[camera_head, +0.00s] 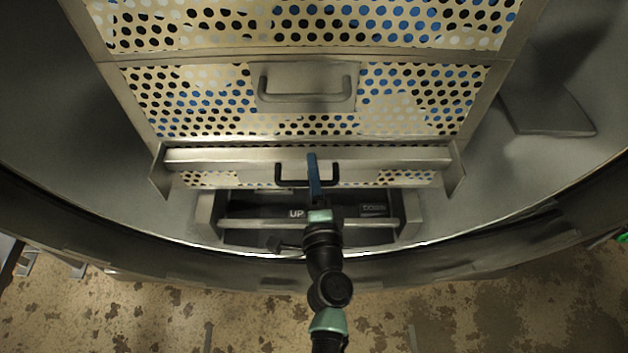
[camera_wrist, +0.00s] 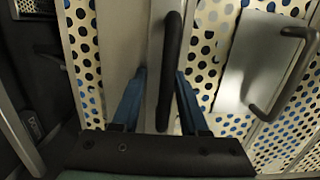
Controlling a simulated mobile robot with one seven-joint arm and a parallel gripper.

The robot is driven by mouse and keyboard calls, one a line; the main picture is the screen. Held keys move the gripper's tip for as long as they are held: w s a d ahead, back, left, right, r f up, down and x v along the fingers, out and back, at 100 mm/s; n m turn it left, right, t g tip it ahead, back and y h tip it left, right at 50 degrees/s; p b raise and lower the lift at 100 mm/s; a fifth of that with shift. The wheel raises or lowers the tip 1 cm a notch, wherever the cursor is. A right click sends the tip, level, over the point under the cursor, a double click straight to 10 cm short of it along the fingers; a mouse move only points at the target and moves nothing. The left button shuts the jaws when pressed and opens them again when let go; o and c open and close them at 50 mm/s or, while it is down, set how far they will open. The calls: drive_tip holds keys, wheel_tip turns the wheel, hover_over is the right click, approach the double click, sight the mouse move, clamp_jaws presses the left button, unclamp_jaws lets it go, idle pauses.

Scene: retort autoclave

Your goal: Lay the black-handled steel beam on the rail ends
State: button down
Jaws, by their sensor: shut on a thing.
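The steel beam (camera_head: 230,158) spans the front of the perforated basket stack in the head view, roughly level. Its black handle (camera_head: 290,180) faces me. My gripper (camera_head: 312,170) is shut on this handle, with blue fingers on either side. In the wrist view the handle (camera_wrist: 171,60) runs between the two blue fingers (camera_wrist: 160,90), and the beam's plain steel face (camera_wrist: 118,45) lies behind it. The left rail end (camera_head: 160,175) and right rail end (camera_head: 457,172) are at the beam's two ends. I cannot tell whether the beam touches them.
A perforated basket (camera_head: 420,95) with a grey-handled plate (camera_head: 306,88) stands just behind the beam. Below is a dark recess with a panel marked UP (camera_head: 296,213) and a steel bar (camera_head: 260,223). The curved vessel rim (camera_head: 480,245) runs in front. Bare vessel wall is at both sides.

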drive_tip(key=shift+w, duration=0.15)
drive_tip(key=shift+f+b, duration=6.55)
drive_tip(key=shift+b, duration=0.25)
drive_tip(key=shift+f+b, duration=0.45)
drive_tip(key=shift+b, duration=0.1)
drive_tip(key=c, duration=0.5)
unclamp_jaws()
drive_tip(key=shift+o, duration=0.7)
drive_tip(key=shift+f, duration=0.1)
drive_tip(key=shift+s+f, duration=0.2)
drive_tip(key=shift+f, duration=0.15)
drive_tip(key=s+d, duration=0.1)
drive_tip(key=s, duration=1.1)
drive_tip(key=shift+s+d+r, duration=0.25)
drive_tip(key=shift+s, duration=0.1)
